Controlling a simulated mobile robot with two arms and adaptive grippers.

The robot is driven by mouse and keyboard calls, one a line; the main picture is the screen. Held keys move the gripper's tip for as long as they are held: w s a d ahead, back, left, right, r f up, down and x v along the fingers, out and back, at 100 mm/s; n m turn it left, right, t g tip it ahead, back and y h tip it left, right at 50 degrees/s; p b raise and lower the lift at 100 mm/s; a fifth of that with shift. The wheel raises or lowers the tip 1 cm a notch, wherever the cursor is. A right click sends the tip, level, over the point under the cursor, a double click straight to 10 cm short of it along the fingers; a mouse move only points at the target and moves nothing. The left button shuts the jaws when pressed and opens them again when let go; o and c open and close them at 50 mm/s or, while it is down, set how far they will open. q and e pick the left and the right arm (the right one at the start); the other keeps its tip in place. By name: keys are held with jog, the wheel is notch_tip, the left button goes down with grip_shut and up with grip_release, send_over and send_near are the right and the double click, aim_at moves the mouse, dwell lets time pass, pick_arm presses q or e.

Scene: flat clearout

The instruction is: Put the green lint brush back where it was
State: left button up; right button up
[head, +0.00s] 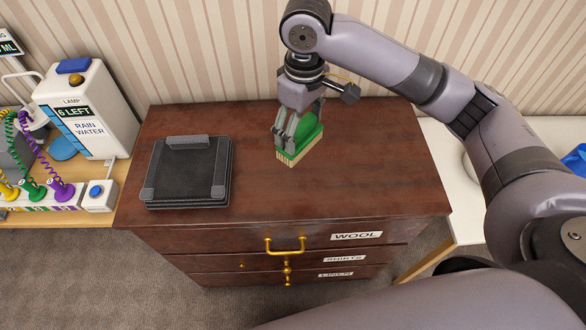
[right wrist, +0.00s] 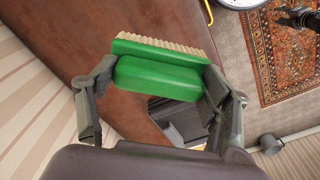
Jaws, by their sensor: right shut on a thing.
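The green lint brush (head: 305,137) has a green body and pale bristles. My right gripper (head: 292,132) is shut on it over the top of the dark wooden dresser (head: 370,180). The bristles point down and toward the front left in the head view. I cannot tell whether they touch the dresser top. In the right wrist view the brush (right wrist: 160,72) sits between the two fingers of my right gripper (right wrist: 155,90), bristles pointing away from the palm. My left gripper is not in view.
A black square case (head: 188,172) lies on the dresser's left part. The drawers are labelled WOOL, SHIRTS and LINEN and have brass handles (head: 286,246). A rain water dispenser (head: 85,105) stands on the left table. The dresser top right of the brush is clear.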

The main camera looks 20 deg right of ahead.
jog(key=w+a+r+n+p, duration=0.1)
jog(key=w+r+n, duration=0.1)
jog(key=w+n, duration=0.15)
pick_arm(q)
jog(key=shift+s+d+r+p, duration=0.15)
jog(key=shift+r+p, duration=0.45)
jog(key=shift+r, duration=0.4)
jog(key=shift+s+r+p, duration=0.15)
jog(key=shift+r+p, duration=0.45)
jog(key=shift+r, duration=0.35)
pick_arm(e)
jog(key=shift+n, duration=0.25)
jog(key=shift+w+a+f, duration=0.1)
jog(key=shift+w+f, duration=0.05)
jog(key=shift+f, duration=4.7)
jog(key=shift+w+f, duration=0.15)
jog(key=shift+f, duration=4.7)
jog(key=shift+f, duration=0.1)
jog(key=o, duration=1.1)
pick_arm(q)
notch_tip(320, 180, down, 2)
jog(key=shift+b, duration=0.95)
pick_arm(e)
notch_tip(320, 180, up, 12)
jog(key=shift+r, duration=0.15)
